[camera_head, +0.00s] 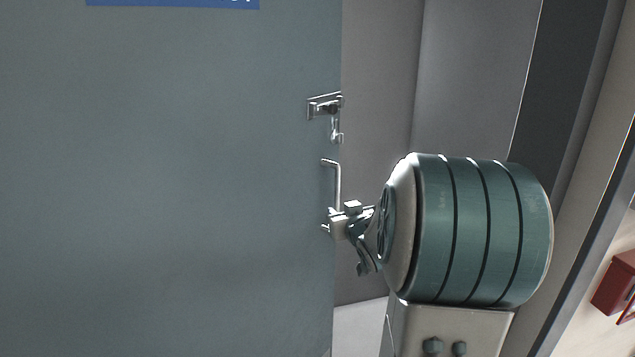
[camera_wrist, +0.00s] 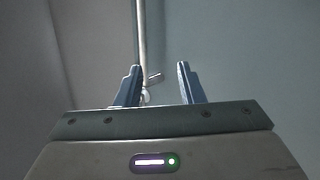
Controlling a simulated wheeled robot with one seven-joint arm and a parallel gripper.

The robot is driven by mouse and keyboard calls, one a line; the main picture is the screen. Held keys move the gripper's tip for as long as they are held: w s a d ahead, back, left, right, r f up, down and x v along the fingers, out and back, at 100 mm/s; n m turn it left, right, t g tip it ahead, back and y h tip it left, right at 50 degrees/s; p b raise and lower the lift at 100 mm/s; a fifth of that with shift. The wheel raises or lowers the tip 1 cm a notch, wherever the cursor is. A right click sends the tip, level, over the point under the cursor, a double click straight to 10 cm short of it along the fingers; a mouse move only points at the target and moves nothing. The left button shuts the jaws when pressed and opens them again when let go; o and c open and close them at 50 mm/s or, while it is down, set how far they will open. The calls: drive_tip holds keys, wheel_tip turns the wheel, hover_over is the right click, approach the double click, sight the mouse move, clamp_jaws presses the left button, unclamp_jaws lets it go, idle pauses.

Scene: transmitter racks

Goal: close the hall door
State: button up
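The hall door (camera_head: 170,190) is a large grey-green panel filling the left of the head view. Its right edge stands free in front of grey surfaces behind it, so it looks open. Near that edge are a metal lock plate (camera_head: 324,105) and a slim metal pull handle (camera_head: 337,182) below it. My gripper (camera_head: 332,227) is at the handle's lower end. In the wrist view my gripper (camera_wrist: 158,70) has its two blue fingers apart, with a small metal piece (camera_wrist: 153,79) showing between them. I cannot tell whether the fingers touch the handle.
Grey panels (camera_head: 470,75) and a dark upright frame (camera_head: 565,75) stand behind and right of my arm. A red box (camera_head: 616,284) is on the pale wall at the far right. A blue sign (camera_head: 172,3) is on the door's top.

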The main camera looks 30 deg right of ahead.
sight(339, 180)
drive_tip(key=d+r+t, duration=0.2)
drive_tip(key=d+t, duration=0.1)
drive_tip(key=d, duration=0.1)
drive_tip(key=shift+y, duration=0.3)
drive_tip(key=w, duration=0.4)
drive_tip(key=w+d+p, duration=0.1)
drive_tip(key=w, duration=0.3)
drive_tip(key=w+d, duration=0.1)
drive_tip(key=w, duration=0.4)
drive_tip(key=shift+d, duration=0.25)
drive_tip(key=shift+s, duration=0.1)
clamp_jaws()
